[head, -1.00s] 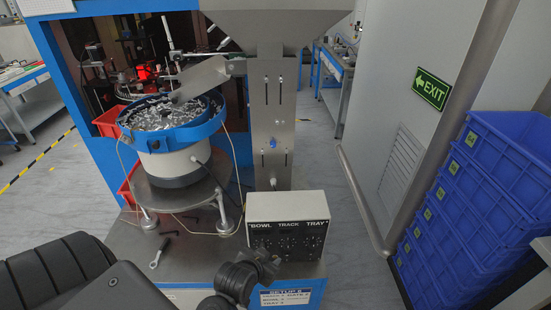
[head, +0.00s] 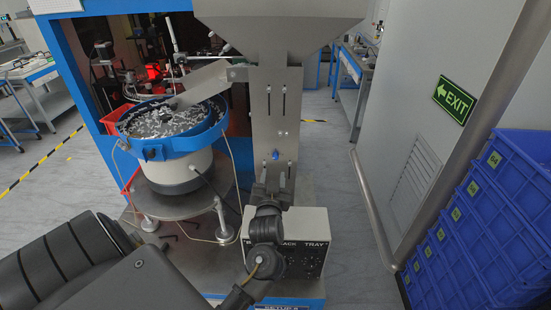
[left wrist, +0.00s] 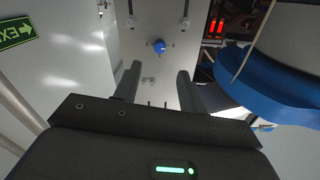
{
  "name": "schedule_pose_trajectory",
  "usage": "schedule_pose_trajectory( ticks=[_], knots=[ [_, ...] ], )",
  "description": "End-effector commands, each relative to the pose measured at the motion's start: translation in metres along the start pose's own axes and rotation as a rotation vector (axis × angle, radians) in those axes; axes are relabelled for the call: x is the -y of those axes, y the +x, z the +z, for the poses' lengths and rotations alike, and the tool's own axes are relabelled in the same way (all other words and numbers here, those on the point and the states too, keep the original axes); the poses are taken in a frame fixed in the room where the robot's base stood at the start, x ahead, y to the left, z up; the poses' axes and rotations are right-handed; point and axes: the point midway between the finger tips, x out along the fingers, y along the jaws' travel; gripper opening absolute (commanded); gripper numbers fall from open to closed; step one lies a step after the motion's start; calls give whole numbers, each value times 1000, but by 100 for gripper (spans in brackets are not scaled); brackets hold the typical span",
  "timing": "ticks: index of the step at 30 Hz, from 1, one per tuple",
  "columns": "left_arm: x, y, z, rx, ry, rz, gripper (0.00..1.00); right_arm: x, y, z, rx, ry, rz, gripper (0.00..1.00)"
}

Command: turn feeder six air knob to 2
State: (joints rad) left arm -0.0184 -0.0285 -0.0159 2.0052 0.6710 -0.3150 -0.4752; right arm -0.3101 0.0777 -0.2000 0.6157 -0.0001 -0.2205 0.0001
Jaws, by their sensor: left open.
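A small round blue knob (head: 276,154) sits on the front of the upright metal column (head: 262,105). It also shows in the left wrist view (left wrist: 159,46), beyond my fingertips and roughly centred between them; its setting is too small to read. My left gripper (head: 273,188) is open and empty, just below the knob in the head view and in front of the column. Its two fingers (left wrist: 158,82) are apart in the left wrist view. My left wrist hides part of the control box (head: 314,262) marked TRACK and TRAY. My right gripper is not in view.
A blue-rimmed bowl feeder (head: 182,168) full of small metal parts stands left of the column, with a hopper (head: 290,25) above. Blue crates (head: 508,215) are stacked at the right. The floor between column and right wall is clear.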

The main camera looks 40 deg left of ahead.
Motion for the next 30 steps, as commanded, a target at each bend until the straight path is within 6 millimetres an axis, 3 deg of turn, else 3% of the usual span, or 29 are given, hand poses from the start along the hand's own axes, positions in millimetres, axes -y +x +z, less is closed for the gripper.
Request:
schedule_pose_trajectory(
  ticks=[6,13,26,30],
  knots=[
    [2,43,-4,-1,3,-2,41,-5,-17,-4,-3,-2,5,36],
    [2,77,-2,0,1,-1,41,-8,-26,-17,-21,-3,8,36],
    [1,88,0,1,-1,-1,41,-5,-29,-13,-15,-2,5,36],
    [1,88,0,1,-1,-1,27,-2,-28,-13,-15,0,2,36]
  ],
)
